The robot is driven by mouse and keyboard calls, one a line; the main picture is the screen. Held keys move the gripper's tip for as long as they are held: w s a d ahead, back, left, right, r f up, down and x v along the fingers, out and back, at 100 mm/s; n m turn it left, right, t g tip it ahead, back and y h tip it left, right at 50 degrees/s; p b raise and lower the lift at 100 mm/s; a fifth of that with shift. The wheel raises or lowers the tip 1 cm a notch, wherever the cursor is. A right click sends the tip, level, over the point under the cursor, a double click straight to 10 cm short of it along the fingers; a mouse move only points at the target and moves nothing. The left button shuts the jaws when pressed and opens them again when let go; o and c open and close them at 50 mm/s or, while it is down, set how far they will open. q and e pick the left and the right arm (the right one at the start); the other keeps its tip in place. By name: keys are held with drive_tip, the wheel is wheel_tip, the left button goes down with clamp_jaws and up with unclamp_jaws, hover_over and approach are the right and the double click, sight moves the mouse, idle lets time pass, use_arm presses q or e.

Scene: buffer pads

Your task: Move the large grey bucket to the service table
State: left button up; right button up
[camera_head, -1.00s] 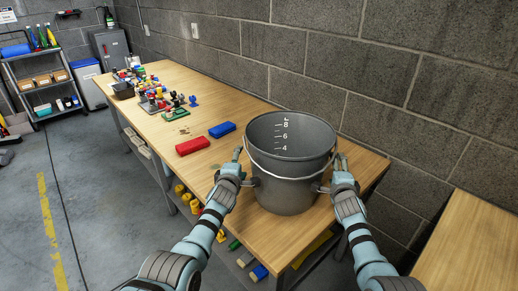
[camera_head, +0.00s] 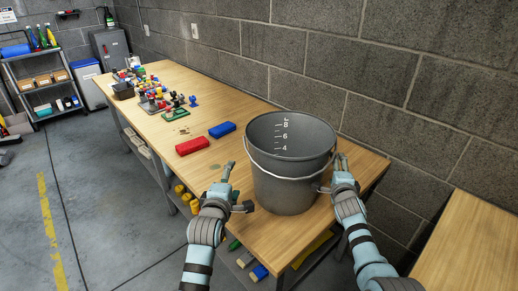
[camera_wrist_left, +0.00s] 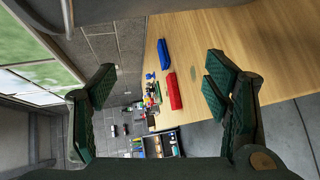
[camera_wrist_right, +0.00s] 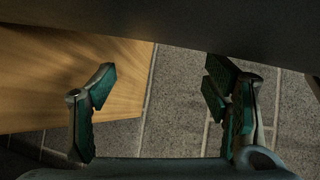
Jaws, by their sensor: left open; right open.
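The large grey bucket (camera_head: 288,190) stands upright on the near end of the long wooden table (camera_head: 250,108). Its inside shows white level marks, and its wire handle hangs down on the near side. My left gripper (camera_head: 238,187) is open and empty at the bucket's left side, with a small gap. It also shows open in the left wrist view (camera_wrist_left: 155,90). My right gripper (camera_head: 333,174) is open close against the bucket's right side, partly hidden; whether it touches cannot be told. A dark grey surface, likely the bucket (camera_wrist_right: 170,22), fills the top of the right wrist view.
A red pad (camera_head: 192,146) and a blue pad (camera_head: 222,129) lie left of the bucket. Several small coloured parts (camera_head: 160,98) lie farther back. A block wall (camera_head: 400,90) runs behind the table. Another wooden tabletop (camera_head: 470,245) shows at lower right. Floor at left is clear.

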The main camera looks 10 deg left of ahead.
drive_tip(key=v, duration=1.2)
drive_tip(key=shift+f, duration=0.1)
